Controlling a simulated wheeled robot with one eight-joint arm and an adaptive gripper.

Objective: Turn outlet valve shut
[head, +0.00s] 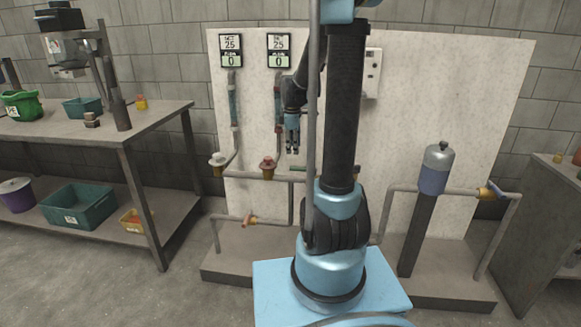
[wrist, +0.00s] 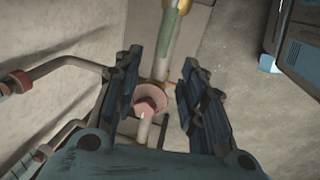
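My gripper (head: 292,147) hangs fingers-down in front of the pale panel, above the pipework. In the wrist view my gripper (wrist: 160,60) is open and its fingers are apart with nothing held. Between and beyond the fingers is a pinkish round valve part (wrist: 148,101) on a pipe. I cannot tell which is the outlet valve. My arm hides the pipework's middle.
Two gauges reading 25 and 0 (head: 231,50) hang on the pale panel (head: 440,90). A grey-and-blue cylinder (head: 436,168) stands right of my arm. A workbench (head: 90,130) with bins is at left, another bench (head: 556,190) at right. The floor at front left is clear.

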